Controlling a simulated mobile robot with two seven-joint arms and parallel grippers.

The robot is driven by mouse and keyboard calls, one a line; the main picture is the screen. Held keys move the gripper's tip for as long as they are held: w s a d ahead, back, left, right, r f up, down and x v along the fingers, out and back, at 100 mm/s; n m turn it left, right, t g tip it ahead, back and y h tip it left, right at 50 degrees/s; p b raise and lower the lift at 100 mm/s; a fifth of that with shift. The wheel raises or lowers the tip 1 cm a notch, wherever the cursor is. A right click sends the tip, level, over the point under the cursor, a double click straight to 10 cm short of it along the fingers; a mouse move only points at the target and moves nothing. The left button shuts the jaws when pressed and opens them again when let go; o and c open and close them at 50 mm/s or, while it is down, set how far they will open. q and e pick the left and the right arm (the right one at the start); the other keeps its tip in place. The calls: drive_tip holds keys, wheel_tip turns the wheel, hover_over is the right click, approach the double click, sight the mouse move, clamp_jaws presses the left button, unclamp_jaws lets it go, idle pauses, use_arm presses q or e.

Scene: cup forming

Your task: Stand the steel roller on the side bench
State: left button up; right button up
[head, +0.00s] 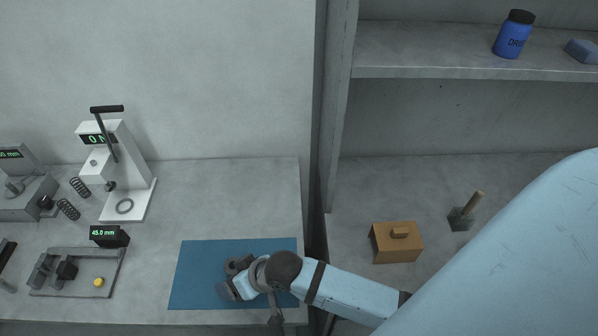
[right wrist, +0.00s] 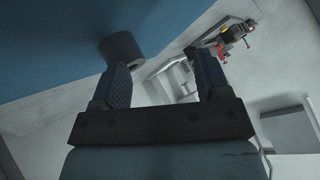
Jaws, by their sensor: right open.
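The steel roller (right wrist: 121,47) is a dark grey cylinder at the blue mat in the right wrist view, just beyond the tip of one finger. My right gripper (right wrist: 160,75) is open, with nothing between its fingers. In the head view my right gripper (head: 233,280) is low over the blue mat (head: 200,262), and it and the wrist hide much of what lies there, so I cannot make out the roller clearly. My left gripper is out of view.
A brown box (head: 397,243) and a wooden-handled tool (head: 466,212) stand on the right surface, below a shelf (head: 440,50) with a blue bottle (head: 513,36). A white gauge stand (head: 125,170), springs and a grey tray (head: 75,272) occupy the left. The panel (head: 337,110) is an obstacle.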

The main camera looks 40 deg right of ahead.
drive_tip(key=s+d+f+t+h, duration=0.1)
drive_tip(key=s+d, duration=0.2)
drive_tip(key=s+d+f+n+t+h, duration=0.1)
drive_tip(key=s+d+t, duration=0.1)
drive_tip(key=d, duration=0.2)
drive_tip(key=s+d+f+t, duration=0.1)
drive_tip(key=s+d+f, duration=0.1)
drive_tip(key=s+d, duration=0.1)
drive_tip(key=shift+s+d+h, duration=0.3)
drive_tip(key=shift+d+h, duration=0.1)
drive_tip(key=shift+d, duration=0.25)
wheel_tip(320, 180, up, 5)
drive_tip(key=p, duration=0.5)
drive_tip(key=shift+d, duration=0.15)
drive_tip(key=shift+f, duration=0.25)
